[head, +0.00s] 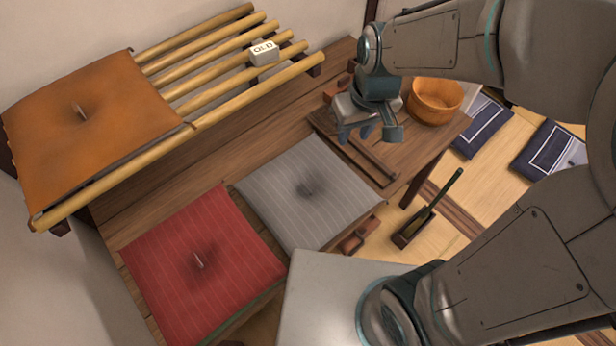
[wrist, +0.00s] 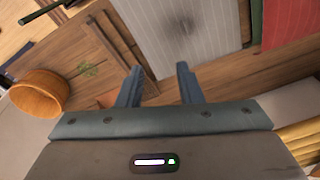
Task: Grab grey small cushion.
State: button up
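The grey small cushion (head: 290,200) is square with pale stripes and a dark tuft in its middle. It lies flat on the wooden bench between the red cushion and a wooden tray. It also shows at the top of the wrist view (wrist: 180,30). My gripper (head: 368,136) is above the tray, up and to the right of the grey cushion and apart from it. In the wrist view the two blue fingers (wrist: 158,85) are spread with nothing between them.
A red cushion (head: 178,245) lies left of the grey one. An orange cushion (head: 110,95) covers part of a bamboo rack (head: 230,100) holding a block marked "OLD" (head: 264,52).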

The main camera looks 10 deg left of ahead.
jog(key=a+f+n+g+h+b, duration=0.15)
jog(key=a+f+n, duration=0.25)
jog(key=a+f, duration=0.65)
send_over(307, 187)
jog(key=shift+t, duration=0.25)
jog(key=f, duration=0.8)
jog(key=shift+s+a+f+b, duration=0.2)
jog(key=shift+a+f+b, duration=0.05)
jog(key=shift+a+b, duration=0.1)
jog(key=shift+w+d+f, duration=0.1)
jog(key=shift+d+f, duration=0.05)
jog(key=shift+f, duration=1.25)
jog(key=shift+w+d+f, duration=0.1)
jog(key=shift+d+f, duration=0.05)
jog(key=shift+f, duration=1.25)
grip_shut()
